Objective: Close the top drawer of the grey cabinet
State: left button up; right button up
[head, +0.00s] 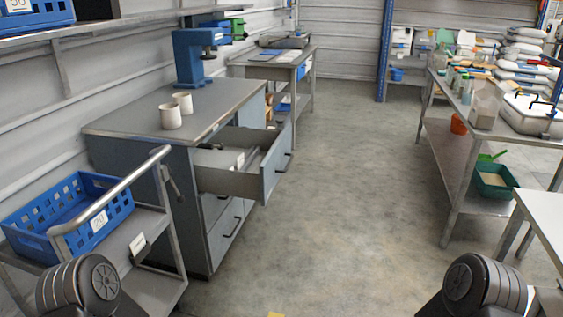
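The grey cabinet (137,205) stands left of centre against the wall. Its top drawer (276,165) is pulled well out to the right, over the floor. The drawer front has a dark handle, and a few small items lie inside the drawer. The lower drawers (226,234) look closed. Neither of my grippers shows; only dark rounded parts of my two arms are at the bottom left and bottom right corners.
Two cream cups (171,116) and a blue press (192,60) stand on the cabinet top. A trolley with a handrail (112,189) and a blue crate (99,222) stands at near left. The middle floor (340,190) is clear. A loaded metal table (463,120) is at right.

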aim_at(269, 155)
jog(key=i, duration=1.2)
jog(key=i+u, duration=0.15)
jog(key=u, duration=1.2)
jog(key=l, duration=0.05)
